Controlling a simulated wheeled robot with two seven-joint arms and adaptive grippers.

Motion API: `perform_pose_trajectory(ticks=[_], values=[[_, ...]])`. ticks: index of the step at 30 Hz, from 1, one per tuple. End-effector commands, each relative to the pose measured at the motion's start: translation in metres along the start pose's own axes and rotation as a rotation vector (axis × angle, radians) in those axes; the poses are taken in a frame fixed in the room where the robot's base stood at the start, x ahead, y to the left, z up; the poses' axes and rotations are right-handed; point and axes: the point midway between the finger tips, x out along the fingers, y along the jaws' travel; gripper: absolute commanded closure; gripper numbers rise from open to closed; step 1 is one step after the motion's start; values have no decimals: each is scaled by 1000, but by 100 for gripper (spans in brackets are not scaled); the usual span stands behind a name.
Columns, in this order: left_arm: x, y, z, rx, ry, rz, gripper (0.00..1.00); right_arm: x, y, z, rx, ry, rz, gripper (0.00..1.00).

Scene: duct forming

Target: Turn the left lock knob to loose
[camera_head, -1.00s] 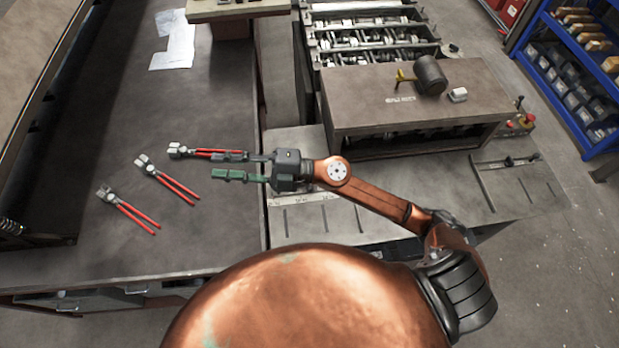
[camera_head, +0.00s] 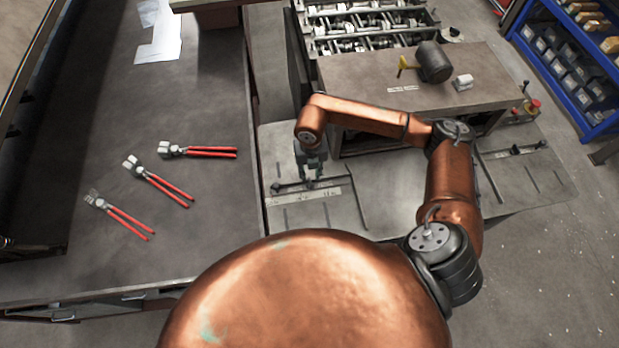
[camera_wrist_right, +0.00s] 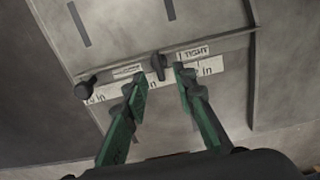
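The left lock knob (camera_wrist_right: 158,66) is a small dark lever on a metal bar, between a blurred label on its left and a TIGHT label (camera_wrist_right: 196,52) on its right. The knob points roughly straight along the view, between the labels. My right gripper (camera_wrist_right: 160,80) is open, with one green-padded finger on each side of the knob; I cannot tell whether they touch it. In the head view my right gripper (camera_head: 310,176) points down over the left bar and hides the knob. My left gripper is not in view.
A round black end knob (camera_wrist_right: 87,88) sits at the bar's left end. A raised block (camera_head: 400,85) with a mallet (camera_head: 433,62) stands behind my right arm. Red-handled pliers (camera_head: 205,152) and other pliers lie on the left bench. A second bar (camera_head: 510,153) is at right.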

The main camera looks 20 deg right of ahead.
Motion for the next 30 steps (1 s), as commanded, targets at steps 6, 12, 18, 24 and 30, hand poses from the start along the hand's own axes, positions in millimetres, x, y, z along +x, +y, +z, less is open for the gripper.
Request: perform_pose_trajectory(ticks=[6, 12, 18, 24, 30], values=[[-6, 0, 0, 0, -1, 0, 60, 29, 2, 0, -1, 2, 3, 75], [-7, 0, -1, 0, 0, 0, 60, 40, 3, 0, -5, 1, 4, 75], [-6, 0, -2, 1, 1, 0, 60, 40, 4, 0, -6, 1, 4, 75], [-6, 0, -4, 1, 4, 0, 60, 40, 4, 0, -7, 1, 4, 87], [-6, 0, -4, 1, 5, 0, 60, 40, 4, 0, -7, 1, 4, 100]])
